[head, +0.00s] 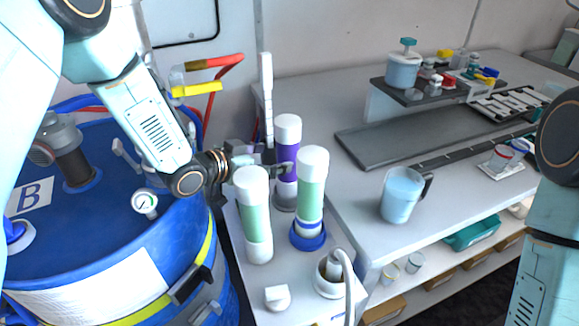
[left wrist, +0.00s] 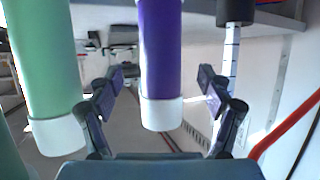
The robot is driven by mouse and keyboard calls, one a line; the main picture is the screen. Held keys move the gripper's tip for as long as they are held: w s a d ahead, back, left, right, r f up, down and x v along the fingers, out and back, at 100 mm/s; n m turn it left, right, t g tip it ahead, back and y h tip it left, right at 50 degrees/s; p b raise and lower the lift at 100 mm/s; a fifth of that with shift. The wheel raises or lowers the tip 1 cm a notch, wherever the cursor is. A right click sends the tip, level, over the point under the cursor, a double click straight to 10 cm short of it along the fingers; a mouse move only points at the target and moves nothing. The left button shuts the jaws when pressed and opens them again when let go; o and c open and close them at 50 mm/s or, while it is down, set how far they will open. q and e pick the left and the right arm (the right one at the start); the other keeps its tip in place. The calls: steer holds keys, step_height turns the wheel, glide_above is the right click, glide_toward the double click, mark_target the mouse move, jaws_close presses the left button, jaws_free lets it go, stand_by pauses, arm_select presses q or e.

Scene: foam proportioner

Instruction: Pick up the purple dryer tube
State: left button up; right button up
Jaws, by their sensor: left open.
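The purple dryer tube (head: 287,161) stands upright at the back of the small white stand, with a white cap on top and a grey base. My left gripper (head: 262,163) reaches in from the left at the tube's upper part, partly behind the front-left green tube's cap. In the left wrist view the purple tube (left wrist: 161,50) lies between the spread fingers of the left gripper (left wrist: 163,92), with a gap on both sides. The gripper is open and empty. My right gripper is out of view.
Green tubes with white caps stand close by, one front-left (head: 255,215) and one front-right (head: 310,190) in a blue base. A blue drum (head: 90,235) is on the left. A jug (head: 401,195) stands on the bench (head: 365,225) to the right.

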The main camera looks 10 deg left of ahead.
mark_target(279, 157)
arm_select(q)
steer(key=shift+x, duration=0.95)
steer(key=x, duration=0.4)
steer(key=shift+s+d+f, duration=0.1)
steer(key=shift+w+f, duration=0.15)
steer(key=shift+w, duration=0.1)
steer(key=shift+c, duration=0.3)
steer(key=shift+s, duration=0.1)
steer(key=shift+c, duration=0.7)
steer(key=c, duration=1.4)
